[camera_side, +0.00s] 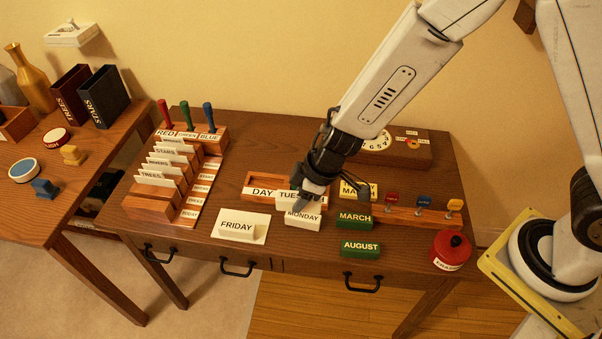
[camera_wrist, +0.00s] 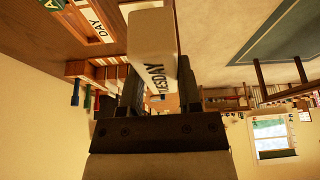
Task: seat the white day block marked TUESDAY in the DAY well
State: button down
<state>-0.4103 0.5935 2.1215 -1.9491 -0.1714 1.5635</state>
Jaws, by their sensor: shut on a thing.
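The white day block marked TUESDAY (camera_side: 286,197) is held in my gripper (camera_side: 311,189), which is shut on it. The wrist view shows the block (camera_wrist: 151,35) between the fingers (camera_wrist: 157,92), lettering along one face. The wooden calendar holder (camera_side: 251,179) has a white DAY label at the left of its well. In the side view the block overlaps the holder, right of that label, and hides much of the well. In the wrist view the holder (camera_wrist: 113,34) lies up and left, apart from the block in the picture. Exact height over the well is unclear.
A white MONDAY block (camera_side: 302,221) stands just in front of the holder, and a FRIDAY block (camera_side: 238,227) further left. Green MARCH (camera_side: 354,220) and AUGUST (camera_side: 361,247) blocks lie right. A card rack (camera_side: 150,200) stands left; a red round pot (camera_side: 450,249) sits front right.

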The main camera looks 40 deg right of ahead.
jog(key=shift+r, duration=0.85)
dwell(0.3)
jog(key=d+r+m+h, duration=0.1)
jog(key=d+m, duration=0.3)
jog(key=d, duration=0.9)
jog(key=d+r+m+t+h, duration=0.1)
jog(key=d+m, duration=0.4)
jog(key=d, duration=0.9)
notch_tip(320, 180, up, 3)
jog(key=shift+w+f+m+t+h, duration=0.2)
jog(key=shift+w+m+t+h, duration=0.15)
jog(key=shift+h, duration=0.35)
jog(key=shift+a+f, duration=0.2)
jog(key=shift+f, duration=0.05)
jog(key=s+a+f+n+g+y, duration=0.1)
jog(key=a+f+n+y, duration=0.2)
jog(key=f+n, duration=0.6)
jog(key=shift+s+a, duration=0.2)
jog(key=shift+a, duration=1.05)
jog(key=shift+f+g, duration=0.15)
jog(key=shift+g, duration=0.1)
